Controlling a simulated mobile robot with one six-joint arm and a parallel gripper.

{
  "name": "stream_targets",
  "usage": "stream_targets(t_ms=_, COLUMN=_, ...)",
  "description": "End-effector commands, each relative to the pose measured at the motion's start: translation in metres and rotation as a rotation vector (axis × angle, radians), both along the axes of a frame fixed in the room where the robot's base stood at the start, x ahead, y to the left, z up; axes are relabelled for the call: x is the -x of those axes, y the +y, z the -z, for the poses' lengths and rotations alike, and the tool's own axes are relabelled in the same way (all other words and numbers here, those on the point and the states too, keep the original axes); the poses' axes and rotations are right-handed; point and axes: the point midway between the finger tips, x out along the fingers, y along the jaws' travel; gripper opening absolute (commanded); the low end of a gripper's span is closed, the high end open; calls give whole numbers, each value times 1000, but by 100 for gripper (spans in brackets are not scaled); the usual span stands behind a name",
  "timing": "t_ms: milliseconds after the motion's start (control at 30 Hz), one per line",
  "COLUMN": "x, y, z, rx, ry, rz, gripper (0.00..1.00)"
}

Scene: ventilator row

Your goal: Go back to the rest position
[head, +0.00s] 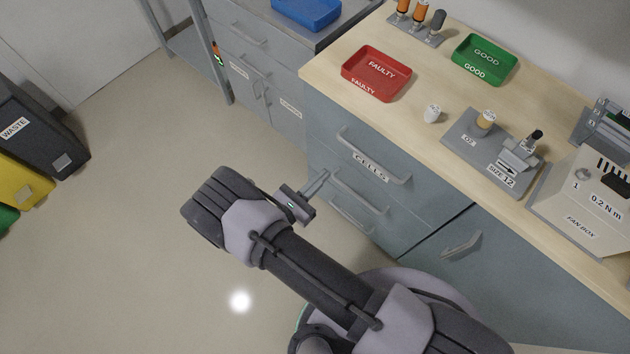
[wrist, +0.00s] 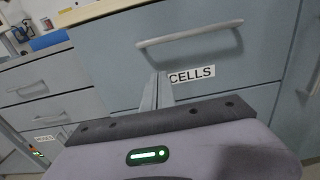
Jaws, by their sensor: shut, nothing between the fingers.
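My gripper (head: 318,183) is shut and empty. In the head view it is in front of the grey drawer cabinet, below the worktop's edge and close to the drawer labelled CELLS (head: 345,155). In the wrist view my gripper (wrist: 158,84) points at the cabinet front, with its fingers together just left of the CELLS label (wrist: 192,74) and below the drawer's bar handle (wrist: 190,35). I cannot tell whether the fingertips touch the drawer front. The drawers look closed.
The worktop (head: 330,75) holds a red FAULTY tray (head: 372,80), a green GOOD tray (head: 487,52), a small white cell (head: 432,114), a grey fixture (head: 460,155) and a fan box (head: 580,212). A waste bin (head: 35,130) stands far left. The floor (head: 130,250) between is clear.

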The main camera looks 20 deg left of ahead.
Motion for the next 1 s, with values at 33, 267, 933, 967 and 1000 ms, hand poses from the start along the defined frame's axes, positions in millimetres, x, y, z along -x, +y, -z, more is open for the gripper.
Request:
stream_targets(t_ms=33, x=8, y=4, z=-1, rx=0, ry=0, rz=-3, gripper=0)
stream_targets(t_ms=267, x=21, y=7, z=1, rx=1, ry=0, rz=1, gripper=0)
stream_targets(t_ms=933, x=64, y=-226, z=-311, rx=-1826, ry=-261, rz=1739, gripper=0)
stream_targets(t_ms=967, x=71, y=-228, z=-321, rx=-1952, ry=-308, rz=1782, gripper=0)
stream_targets(t_ms=1000, x=79, y=-229, z=-332, rx=-2114, ry=-370, rz=1824, gripper=0)
